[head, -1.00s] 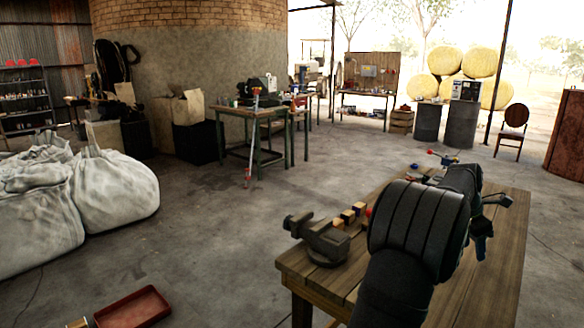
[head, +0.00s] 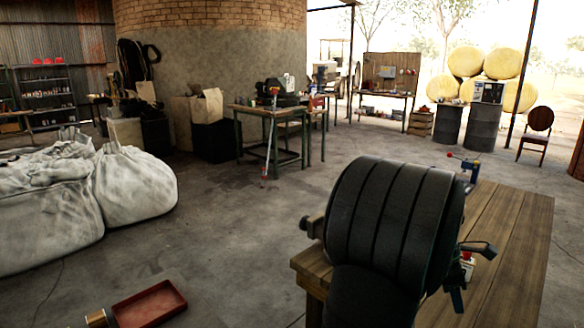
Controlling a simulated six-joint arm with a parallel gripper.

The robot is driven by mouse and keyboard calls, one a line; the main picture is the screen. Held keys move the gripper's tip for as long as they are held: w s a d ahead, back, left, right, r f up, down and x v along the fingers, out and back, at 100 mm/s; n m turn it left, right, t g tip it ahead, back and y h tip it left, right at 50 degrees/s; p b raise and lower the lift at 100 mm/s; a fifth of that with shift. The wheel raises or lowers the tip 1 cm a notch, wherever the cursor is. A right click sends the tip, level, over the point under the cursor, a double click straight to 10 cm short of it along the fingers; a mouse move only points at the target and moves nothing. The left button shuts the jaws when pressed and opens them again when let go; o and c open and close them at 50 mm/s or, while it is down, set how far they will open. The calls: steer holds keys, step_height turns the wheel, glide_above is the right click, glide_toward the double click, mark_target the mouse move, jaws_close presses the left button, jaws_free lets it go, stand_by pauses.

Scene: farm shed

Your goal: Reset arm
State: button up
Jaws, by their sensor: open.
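My arm's large black ribbed joint fills the lower middle of the head view and hides much of the workbench. My gripper (head: 469,272) shows in part just right of it, over the wooden workbench (head: 515,225). Its dark fingers stand apart, and I see nothing clearly held between them. A small red and white thing shows near the fingers; I cannot tell what it is.
A vise (head: 313,226) at the bench's left edge is mostly hidden by my arm. A red tray (head: 150,305) lies on the floor. White sacks (head: 135,185) stand left. Open floor lies between.

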steer(key=shift+w+a+f, duration=0.6)
steer(key=shift+w+f, duration=0.1)
steer(key=shift+w, duration=0.15)
steer(key=shift+w+a+f, duration=0.55)
steer(key=shift+w+f, duration=0.1)
steer(key=shift+w, duration=0.2)
steer(key=w+d+r+n, duration=0.1)
steer(key=w+d+r, duration=0.1)
steer(key=d, duration=0.4)
steer(key=w+d+r+n+t, duration=0.1)
steer(key=d+r, duration=0.4)
steer(key=d, duration=0.2)
steer(key=shift+w+d+n, duration=0.25)
steer(key=shift+w+n, duration=0.1)
steer(key=shift+n, duration=0.05)
